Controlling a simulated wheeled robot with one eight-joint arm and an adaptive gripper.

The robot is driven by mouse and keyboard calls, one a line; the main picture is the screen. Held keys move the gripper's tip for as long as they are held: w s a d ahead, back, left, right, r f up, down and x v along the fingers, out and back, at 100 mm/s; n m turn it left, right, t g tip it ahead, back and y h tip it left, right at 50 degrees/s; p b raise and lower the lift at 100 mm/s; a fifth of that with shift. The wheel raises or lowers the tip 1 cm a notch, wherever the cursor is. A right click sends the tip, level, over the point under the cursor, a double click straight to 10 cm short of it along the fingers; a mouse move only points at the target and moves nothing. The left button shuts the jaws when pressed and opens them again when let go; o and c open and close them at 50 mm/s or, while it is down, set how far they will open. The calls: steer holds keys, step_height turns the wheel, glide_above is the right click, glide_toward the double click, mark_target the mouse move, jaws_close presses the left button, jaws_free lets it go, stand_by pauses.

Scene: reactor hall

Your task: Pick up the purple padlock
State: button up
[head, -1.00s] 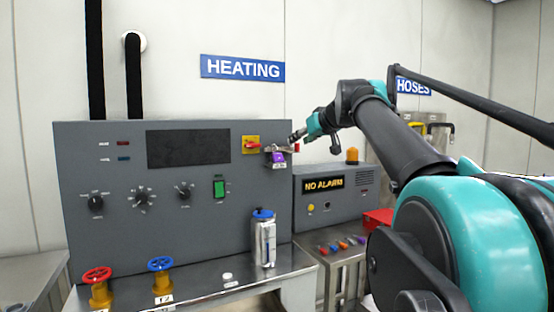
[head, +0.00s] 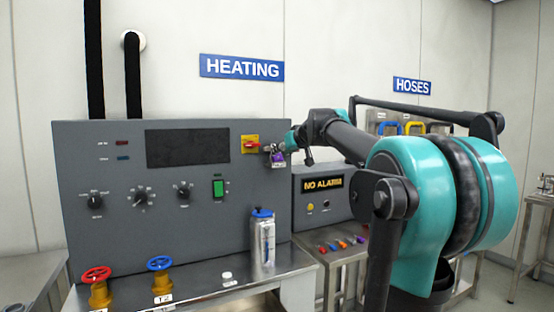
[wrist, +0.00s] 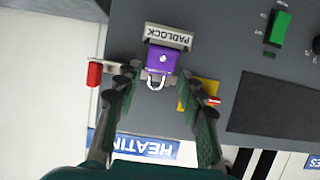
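The purple padlock (head: 278,160) hangs on the grey panel's front near its upper right corner, beside the yellow switch plate (head: 250,144). In the wrist view the padlock (wrist: 160,57) shows its silver shackle toward me, against a holder labelled PADLOCK (wrist: 167,37). My gripper (wrist: 158,75) is open, with one finger on each side of the shackle and lower body. Gaps show between the fingers and the padlock. In the head view my gripper (head: 277,150) is right at the padlock, and its fingers are too small to make out clearly.
A red-ended part (wrist: 95,73) sticks out near the left finger in the wrist view. The red switch handle (wrist: 213,101) is close to the right finger. A blue-capped bottle (head: 263,238) stands on the bench below. The NO ALARM box (head: 322,190) is to the right.

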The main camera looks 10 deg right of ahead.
mark_target(279, 158)
steer(key=x, duration=0.3)
steer(key=shift+w, duration=0.15)
steer(key=c, duration=0.8)
